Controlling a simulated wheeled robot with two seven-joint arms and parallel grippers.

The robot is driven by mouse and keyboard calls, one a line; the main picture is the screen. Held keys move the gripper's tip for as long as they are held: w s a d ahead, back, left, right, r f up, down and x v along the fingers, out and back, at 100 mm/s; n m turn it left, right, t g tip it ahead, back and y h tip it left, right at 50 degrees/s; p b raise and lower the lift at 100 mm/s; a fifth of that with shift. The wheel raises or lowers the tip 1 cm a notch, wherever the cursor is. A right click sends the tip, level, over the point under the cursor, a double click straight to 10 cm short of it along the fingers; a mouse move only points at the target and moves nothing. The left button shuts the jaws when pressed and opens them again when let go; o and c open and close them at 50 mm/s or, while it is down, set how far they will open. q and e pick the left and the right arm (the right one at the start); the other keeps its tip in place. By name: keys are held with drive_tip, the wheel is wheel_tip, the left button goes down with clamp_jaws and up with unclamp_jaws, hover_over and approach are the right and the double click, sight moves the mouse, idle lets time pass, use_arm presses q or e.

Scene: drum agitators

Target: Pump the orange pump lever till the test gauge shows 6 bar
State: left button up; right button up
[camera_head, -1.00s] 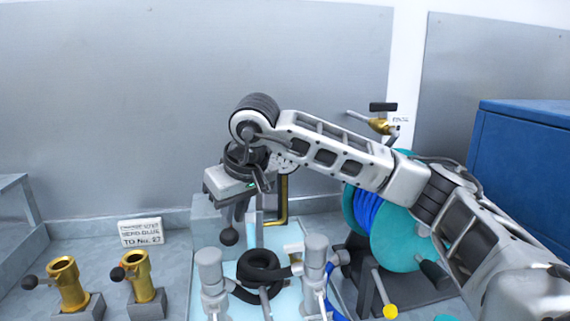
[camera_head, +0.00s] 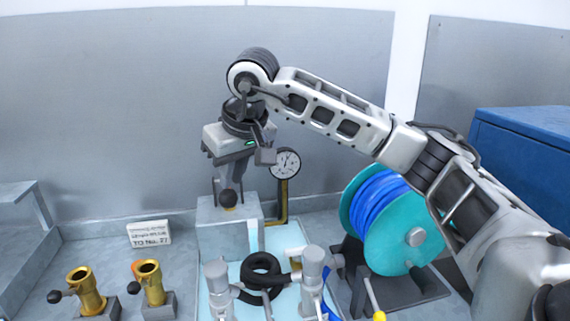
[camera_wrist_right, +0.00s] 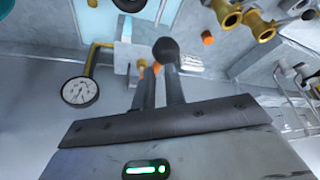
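My right gripper (camera_head: 229,186) hangs from its wrist at the pump block (camera_head: 230,228). Its two narrow fingers are close together around the lever, at a dark ball knob (camera_head: 228,199). The knob also shows at the fingertips in the right wrist view (camera_wrist_right: 165,49). A little orange of the pump lever (camera_wrist_right: 156,67) shows there; the fingers hide most of the lever. The test gauge (camera_head: 285,163), a round white dial on a brass pipe, stands right of the gripper and also shows in the right wrist view (camera_wrist_right: 80,91). Its reading is too small to make out. My left gripper is out of view.
Two brass valves with black-knobbed handles (camera_head: 86,290) (camera_head: 150,284) stand at the left. A sign (camera_head: 149,234) stands behind them. A black hose coil (camera_head: 261,278) lies between grey posts in front. A teal reel (camera_head: 405,230) with blue hose stands at right.

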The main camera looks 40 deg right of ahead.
drive_tip(key=shift+f, duration=0.15)
